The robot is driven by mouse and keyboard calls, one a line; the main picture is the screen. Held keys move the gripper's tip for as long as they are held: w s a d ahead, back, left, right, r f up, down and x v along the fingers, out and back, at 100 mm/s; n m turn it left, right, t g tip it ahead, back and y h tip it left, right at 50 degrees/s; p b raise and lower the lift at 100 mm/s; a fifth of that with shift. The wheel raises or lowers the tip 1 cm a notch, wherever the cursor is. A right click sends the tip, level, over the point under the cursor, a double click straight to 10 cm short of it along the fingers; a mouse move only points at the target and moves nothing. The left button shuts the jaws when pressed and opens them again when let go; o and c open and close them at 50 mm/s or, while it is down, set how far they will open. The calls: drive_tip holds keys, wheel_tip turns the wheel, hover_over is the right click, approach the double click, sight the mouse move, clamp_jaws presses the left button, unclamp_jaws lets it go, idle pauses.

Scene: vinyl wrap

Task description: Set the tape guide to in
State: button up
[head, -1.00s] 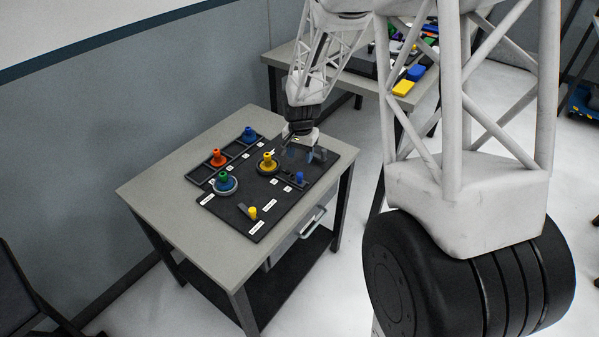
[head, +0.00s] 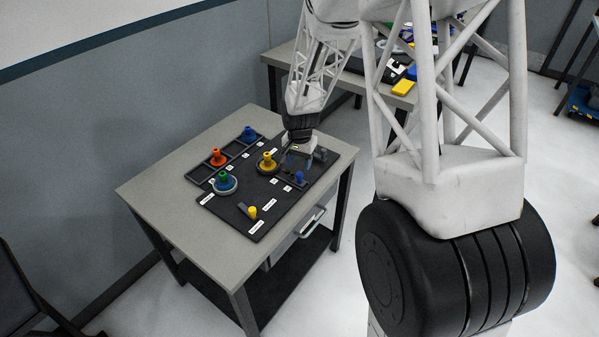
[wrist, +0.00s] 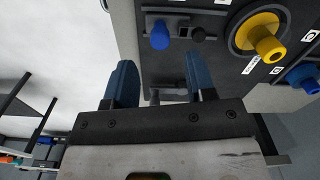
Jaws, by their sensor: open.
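A blue knob (head: 299,178) stands on a dark rail at the right edge of the black board (head: 238,207). In the wrist view the blue knob (wrist: 160,38) shows near the top, with a dark block beside it on the rail. Which fitting is the tape guide cannot be told, as the labels are too small to read. My gripper (head: 296,162) is above the board, beside the yellow knob and behind the blue knob. The blue knob appears beyond the fingertips.
A yellow knob on a round base (head: 267,162) stands close to my gripper. Orange (head: 217,157) and blue (head: 249,135) pieces stand in a rack. The table's left side is clear.

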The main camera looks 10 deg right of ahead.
sight(299, 173)
drive_tip(key=shift+f, duration=2.55)
clamp_jaws()
